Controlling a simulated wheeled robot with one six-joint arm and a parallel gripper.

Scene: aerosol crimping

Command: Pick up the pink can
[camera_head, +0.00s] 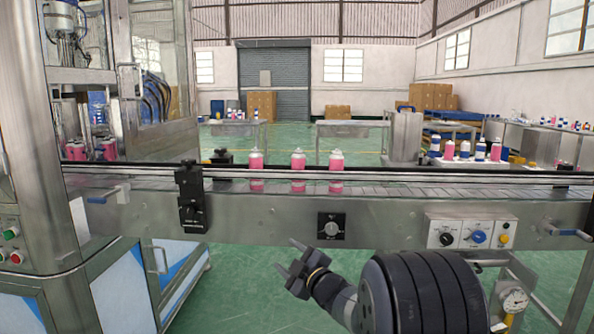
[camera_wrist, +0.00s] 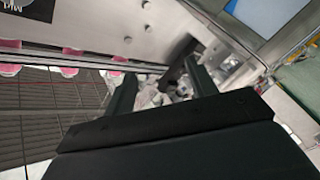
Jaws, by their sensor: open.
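Three pink cans with white tops stand upright on the conveyor in the head view: a left one (camera_head: 256,161), a middle one (camera_head: 298,160) and a right one (camera_head: 336,161). A guard rail crosses in front of their lower parts. My gripper (camera_head: 287,256) is open and empty in the head view, in front of and below the conveyor edge, apart from the cans. In the wrist view, my gripper's two dark fingers (camera_wrist: 162,85) are spread. Pink patches (camera_wrist: 68,71), probably parts of the cans, show at the left there, mostly cut off by the rail.
The conveyor (camera_head: 270,220) runs across the view with a knob panel (camera_head: 333,226) and a control box (camera_head: 472,232) on its front. A black rail clamp (camera_head: 190,195) stands left of the cans. A machine with more pink cans (camera_head: 77,151) is at the far left.

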